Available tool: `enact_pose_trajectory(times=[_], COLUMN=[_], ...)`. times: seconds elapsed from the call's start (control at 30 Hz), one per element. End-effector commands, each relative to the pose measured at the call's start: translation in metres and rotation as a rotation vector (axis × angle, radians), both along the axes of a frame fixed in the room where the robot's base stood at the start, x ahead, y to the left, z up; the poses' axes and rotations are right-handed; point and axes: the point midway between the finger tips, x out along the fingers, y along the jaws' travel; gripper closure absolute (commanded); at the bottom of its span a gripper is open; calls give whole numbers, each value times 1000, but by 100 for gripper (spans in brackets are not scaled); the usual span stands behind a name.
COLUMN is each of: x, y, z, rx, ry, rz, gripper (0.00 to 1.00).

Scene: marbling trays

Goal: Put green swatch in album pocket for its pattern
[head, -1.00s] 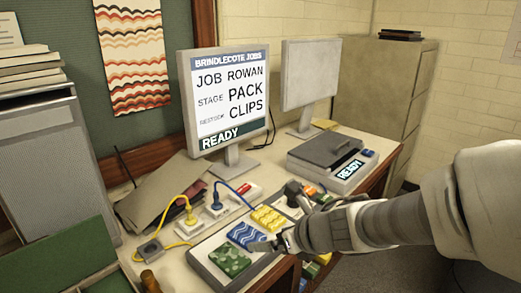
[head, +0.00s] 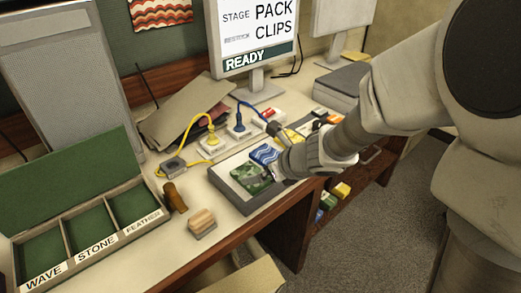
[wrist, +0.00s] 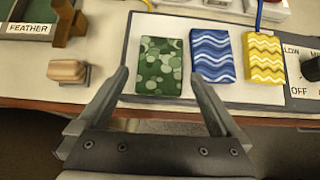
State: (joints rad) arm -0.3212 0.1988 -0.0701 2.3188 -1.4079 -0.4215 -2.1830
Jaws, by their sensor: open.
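The green swatch (head: 247,180), with a pattern of rounded pebble-like blotches, lies on the grey tray (head: 222,196) at its left end. It also shows in the wrist view (wrist: 160,66), lying between and beyond my fingertips. My gripper (wrist: 158,78) is open and empty, one finger on each side of the swatch's line. In the head view my gripper (head: 272,174) is beside the swatch and partly covers its right side. The open green-lined album (head: 65,226) stands at the left, with pockets labelled WAVE, STONE and FEATHER. The three pockets look empty.
A blue wavy swatch (wrist: 213,55) and a yellow zigzag swatch (wrist: 263,58) lie right of the green one. A wooden block (head: 202,222) and a brown wooden-handled tool (head: 174,197) stand between album and tray. Cables and sockets (head: 213,146) lie behind.

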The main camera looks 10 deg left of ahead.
Motion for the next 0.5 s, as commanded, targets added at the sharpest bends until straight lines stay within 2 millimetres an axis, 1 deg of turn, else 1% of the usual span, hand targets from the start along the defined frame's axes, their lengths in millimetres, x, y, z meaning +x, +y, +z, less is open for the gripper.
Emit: enact_pose_trajectory(times=[0.2, 0.37, 0.5], x=[12, 20, 22], y=[13, 22, 24], z=[-28, -38, -39], rx=[-1, 0, 0], ry=[4, 1, 1], rz=[-1, -1, -2], gripper=[0, 0, 0])
